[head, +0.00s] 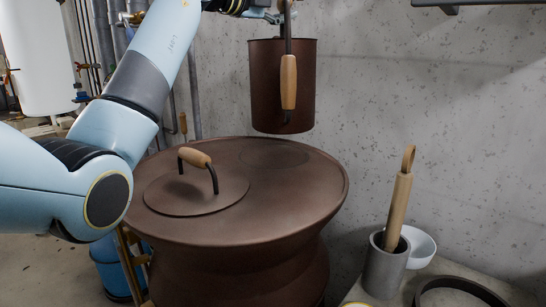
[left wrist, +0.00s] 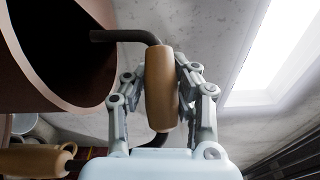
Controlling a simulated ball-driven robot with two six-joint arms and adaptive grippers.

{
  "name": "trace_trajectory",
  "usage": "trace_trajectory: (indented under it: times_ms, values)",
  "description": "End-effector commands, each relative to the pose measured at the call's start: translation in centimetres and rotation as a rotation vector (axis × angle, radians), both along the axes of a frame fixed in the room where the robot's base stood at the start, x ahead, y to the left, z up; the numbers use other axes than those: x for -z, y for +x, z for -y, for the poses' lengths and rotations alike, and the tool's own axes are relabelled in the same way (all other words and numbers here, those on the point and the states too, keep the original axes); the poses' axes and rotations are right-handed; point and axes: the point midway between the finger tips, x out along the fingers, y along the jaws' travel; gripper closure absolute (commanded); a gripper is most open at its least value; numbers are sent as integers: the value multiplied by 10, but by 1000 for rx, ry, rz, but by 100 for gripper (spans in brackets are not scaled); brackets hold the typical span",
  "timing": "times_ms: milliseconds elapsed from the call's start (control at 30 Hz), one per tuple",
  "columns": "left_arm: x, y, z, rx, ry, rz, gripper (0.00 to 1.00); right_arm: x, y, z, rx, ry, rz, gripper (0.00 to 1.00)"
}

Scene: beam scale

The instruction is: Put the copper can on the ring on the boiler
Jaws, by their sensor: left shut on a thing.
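The copper can (head: 265,90), dark brown, hangs upright in the air above the back of the boiler (head: 240,225), apart from its top. A wooden side grip (head: 289,82) on the can faces the head camera. My left gripper (head: 272,12) is above the can, cut off by the top edge. In the left wrist view, my left gripper (left wrist: 162,75) is shut on a wooden handle grip (left wrist: 159,100), with the can's open mouth (left wrist: 60,35) to the left. The ring (head: 274,154) shows as a faint oval on the boiler top, below the can. My right gripper is out of view.
A round lid (head: 190,200) with a wooden-grip handle lies on the boiler's left front. At the lower right, a grey cup (head: 382,270) holds a wooden-handled tool, beside a white bowl (head: 419,246) and a dark hoop (head: 465,288). A concrete wall stands behind.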

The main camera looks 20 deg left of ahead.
Motion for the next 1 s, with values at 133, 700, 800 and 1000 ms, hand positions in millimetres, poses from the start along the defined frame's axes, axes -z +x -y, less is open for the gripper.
trace_trajectory:
  times_ms: [133,700,800,1000]
  values:
    - [-12,3,-16,-19,8,11,100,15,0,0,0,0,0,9]
    - [30,2,-21,-29,19,8,100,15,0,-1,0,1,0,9]
    - [38,2,-21,-28,18,9,100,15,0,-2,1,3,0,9]
    - [55,2,-20,-28,19,7,100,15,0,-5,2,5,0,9]
